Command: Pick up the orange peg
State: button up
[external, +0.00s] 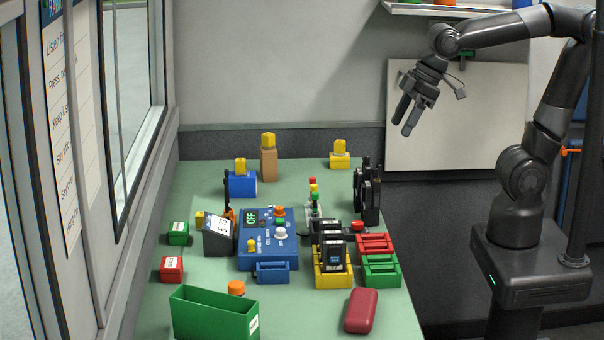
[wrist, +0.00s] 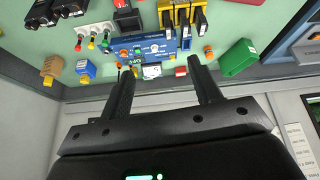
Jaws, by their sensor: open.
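A short orange cylinder (external: 237,287), which looks like the orange peg, is near the front left of the green table, just behind the long green bin (external: 212,316). A small orange shape (wrist: 208,49) beside the green bin (wrist: 238,58) in the wrist view looks like the same piece. An orange knob (external: 279,210) also sits on the blue control panel (external: 266,240). My gripper (external: 403,127) is open and empty, high above the table's back right, far from the orange cylinder. Its spread fingers (wrist: 164,75) show in the wrist view with nothing between them.
Yellow (external: 333,281), red (external: 376,244) and green (external: 381,271) crates stand right of the panel, with black radios upright in the yellow one. A red case (external: 361,310) lies at the front right. A window wall borders the table's left; a whiteboard (external: 450,115) hangs behind my gripper.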

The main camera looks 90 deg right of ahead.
jog(key=w+a+n, duration=0.2)
jog(key=w+a, duration=0.1)
jog(key=w, duration=0.6)
jog(key=n+g+y, duration=0.2)
jog(key=n+g, duration=0.1)
jog(key=n, duration=0.2)
send_over(233, 290)
jog(key=s+d, duration=0.1)
jog(key=d, duration=0.1)
notch_tip(233, 290, down, 21)
jog(key=x, duration=1)
jog(key=shift+s+a+f, duration=0.15)
jog(key=shift+a+f, duration=0.05)
jog(key=shift+c, duration=0.2)
jog(key=c, duration=1)
